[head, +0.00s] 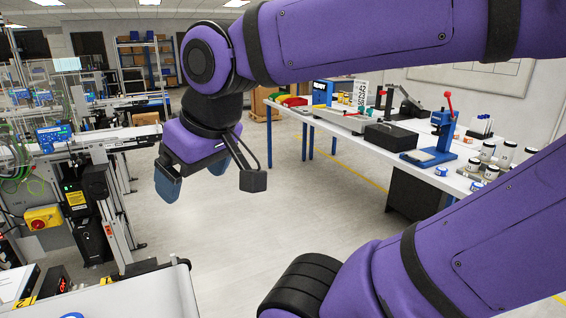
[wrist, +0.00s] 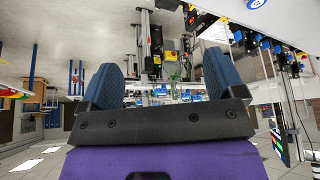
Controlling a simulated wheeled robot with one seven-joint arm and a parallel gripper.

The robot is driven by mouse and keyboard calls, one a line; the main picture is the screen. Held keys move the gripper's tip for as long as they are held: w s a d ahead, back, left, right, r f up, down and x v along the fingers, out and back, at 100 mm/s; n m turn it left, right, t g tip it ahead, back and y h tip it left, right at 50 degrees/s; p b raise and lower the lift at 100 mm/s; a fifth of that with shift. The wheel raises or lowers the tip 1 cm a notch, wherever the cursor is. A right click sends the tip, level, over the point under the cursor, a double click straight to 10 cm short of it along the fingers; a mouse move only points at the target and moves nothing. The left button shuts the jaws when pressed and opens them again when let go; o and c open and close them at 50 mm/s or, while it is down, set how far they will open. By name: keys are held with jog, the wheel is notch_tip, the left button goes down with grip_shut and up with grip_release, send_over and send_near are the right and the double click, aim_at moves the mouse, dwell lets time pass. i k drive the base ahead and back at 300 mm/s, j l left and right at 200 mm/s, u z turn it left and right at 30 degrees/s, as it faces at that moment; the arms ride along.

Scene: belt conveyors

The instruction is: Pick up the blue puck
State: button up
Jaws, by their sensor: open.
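My gripper (head: 207,180) hangs in the air over the open floor, left of the picture's middle in the head view. Its two blue fingers are spread wide, with nothing between them in the wrist view (wrist: 161,75). A small blue rounded thing (head: 72,315), perhaps the blue puck, is cut off by the bottom edge of the head view, at a white surface. In the wrist view a blue round thing with a pale mark (wrist: 257,3) shows at the top edge, on a white surface. I cannot tell for sure that either is the puck. My gripper is well apart from both.
A white surface (head: 135,298) lies at the lower left. Conveyor equipment with a yellow box and red button (head: 43,217) stands on the left. A long white table (head: 350,135) with tools and jars runs along the right. The floor (head: 240,240) between is clear.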

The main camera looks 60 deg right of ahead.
aim_at(441, 172)
jog(key=k+l+z, duration=0.2)
jog(key=z, duration=1.5)
jog(key=j+z, duration=0.1)
jog(key=z, duration=0.3)
jog(key=j+z, duration=0.15)
jog(key=z, duration=0.3)
jog(key=j+z, duration=0.1)
jog(key=z, duration=0.3)
jog(key=i+u, duration=0.15)
jog(key=i, duration=0.3)
jog(key=i+l+u, duration=0.15)
jog(key=i, duration=0.25)
jog(key=i+l+u, duration=0.15)
jog(key=i, duration=0.25)
jog(key=i+l+u, duration=0.1)
jog(key=i+l, duration=0.15)
jog(key=i, duration=0.15)
